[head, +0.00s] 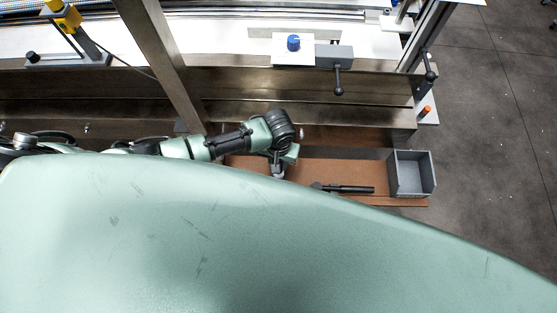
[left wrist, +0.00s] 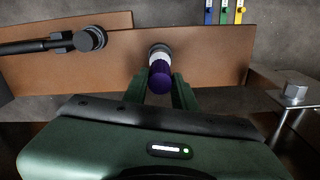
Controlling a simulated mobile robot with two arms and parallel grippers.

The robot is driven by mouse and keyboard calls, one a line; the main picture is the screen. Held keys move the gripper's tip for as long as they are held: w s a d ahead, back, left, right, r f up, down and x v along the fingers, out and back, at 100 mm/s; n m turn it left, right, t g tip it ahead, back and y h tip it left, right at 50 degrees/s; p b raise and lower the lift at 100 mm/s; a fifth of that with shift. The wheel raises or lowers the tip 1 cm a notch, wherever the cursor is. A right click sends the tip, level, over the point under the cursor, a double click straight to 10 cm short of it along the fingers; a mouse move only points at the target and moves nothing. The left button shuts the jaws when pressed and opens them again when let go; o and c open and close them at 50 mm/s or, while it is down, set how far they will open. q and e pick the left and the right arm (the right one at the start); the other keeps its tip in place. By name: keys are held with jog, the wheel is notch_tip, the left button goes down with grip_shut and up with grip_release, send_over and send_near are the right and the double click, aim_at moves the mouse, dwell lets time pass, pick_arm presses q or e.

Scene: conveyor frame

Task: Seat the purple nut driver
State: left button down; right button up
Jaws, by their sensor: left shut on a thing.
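The purple nut driver (left wrist: 160,77) shows in the left wrist view, its purple handle end toward the camera between my left fingers. A pale band and a dark grey ring show just beyond the handle, over the brown board (left wrist: 215,55). I cannot tell whether the driver touches the board or sits in the ring. My left gripper (left wrist: 162,90) is shut on the driver. In the head view my left gripper (head: 279,170) points down over the brown board (head: 320,170), and the driver cannot be made out there. My right gripper is not in view.
A black bar-shaped tool (head: 345,188) lies on the board, right of my left gripper. A grey open bin (head: 411,185) stands at the board's right end. The steel conveyor frame (head: 300,108) runs behind. A bolt head (left wrist: 294,92) sits at right in the left wrist view.

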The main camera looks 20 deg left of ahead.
pick_arm(q)
jog(key=shift+f, duration=0.25)
jog(key=shift+f+b, duration=0.6)
jog(key=shift+f, duration=0.65)
jog(key=c, duration=1.1)
grip_release()
jog(key=shift+o, duration=0.2)
notch_tip(320, 180, up, 8)
jog(key=shift+f+p, duration=0.1)
jog(key=shift+p, duration=0.25)
jog(key=shift+s, duration=0.1)
